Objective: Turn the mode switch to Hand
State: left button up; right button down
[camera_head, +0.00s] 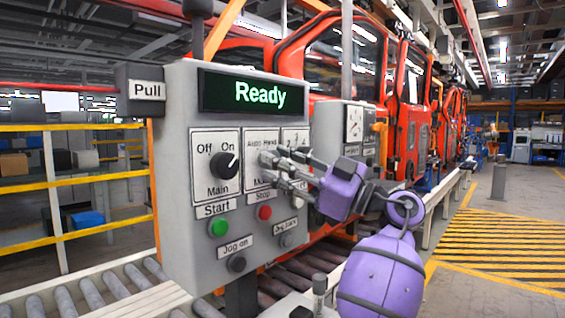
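The grey control panel (180,220) stands at centre left, its display (255,93) reading "Ready". The mode switch plate (262,136) shows the labels "Auto" and "Hand" at its top.
Left of the mode plate is the black Main knob (226,166), marked Off and On. Below are a green Start button (219,227), a red Stop button (264,212) and a Jog on button (236,263). A roller conveyor (90,296) runs beneath; yellow rails (60,187) stand at left.

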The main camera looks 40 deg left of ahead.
pick_arm(q)
jog(key=shift+s+r, duration=0.1)
jog(key=c, duration=0.5)
jog(key=shift+c, duration=1)
pick_arm(e)
jog(key=shift+w+r, duration=0.15)
jog(key=shift+r, duration=0.1)
